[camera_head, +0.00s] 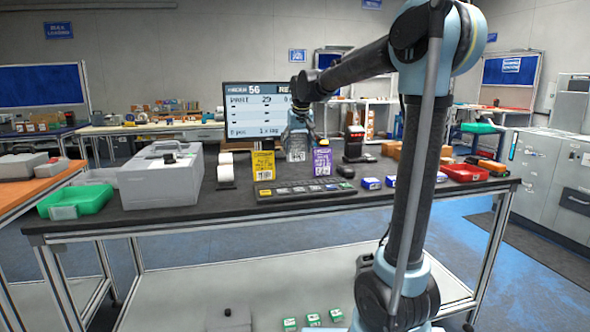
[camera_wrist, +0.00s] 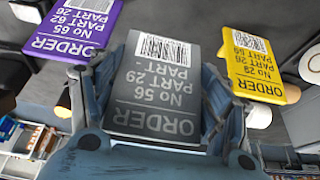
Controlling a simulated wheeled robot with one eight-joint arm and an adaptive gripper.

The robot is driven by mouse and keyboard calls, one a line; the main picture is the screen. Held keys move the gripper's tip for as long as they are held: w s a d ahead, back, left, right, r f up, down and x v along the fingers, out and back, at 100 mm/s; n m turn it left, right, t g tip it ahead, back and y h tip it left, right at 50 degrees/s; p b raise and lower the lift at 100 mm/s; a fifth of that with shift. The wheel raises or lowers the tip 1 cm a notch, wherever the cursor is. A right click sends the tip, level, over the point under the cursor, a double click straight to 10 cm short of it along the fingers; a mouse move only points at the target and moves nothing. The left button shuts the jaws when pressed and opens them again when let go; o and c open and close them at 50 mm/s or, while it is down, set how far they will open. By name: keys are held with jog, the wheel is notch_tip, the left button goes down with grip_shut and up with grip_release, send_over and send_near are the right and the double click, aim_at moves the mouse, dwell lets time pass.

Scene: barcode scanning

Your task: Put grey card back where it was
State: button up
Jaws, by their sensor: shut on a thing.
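The grey card (camera_wrist: 155,85) is an order card with a barcode and the text "No 56 PART 29". My gripper (camera_wrist: 160,110) is shut on it, with one finger on each side in the wrist view. In the head view the grey card (camera_head: 297,153) is between the yellow card (camera_head: 263,165) and the purple card (camera_head: 323,161), below my gripper (camera_head: 298,135). The yellow card and purple card also show in the wrist view, yellow at right (camera_wrist: 256,64) and purple at left (camera_wrist: 76,27). I cannot tell whether the grey card's lower edge touches anything.
A dark keyboard-like panel (camera_head: 305,190) lies in front of the cards. A monitor (camera_head: 253,110) stands behind. A grey printer-like box (camera_head: 161,178) and green tray (camera_head: 77,201) are at left. A red tray (camera_head: 464,172) and small blue boxes (camera_head: 371,183) are at right.

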aim_at(295, 158)
jog(key=shift+s+a+f, duration=0.1)
jog(key=shift+a+f, duration=0.15)
jog(key=shift+f, duration=0.4)
jog(key=shift+a+f, duration=0.25)
jog(key=shift+f, duration=2.4)
jog(key=o, duration=1)
jog(key=shift+c, duration=0.2)
jog(key=shift+s, duration=0.1)
jog(key=v, duration=1.2)
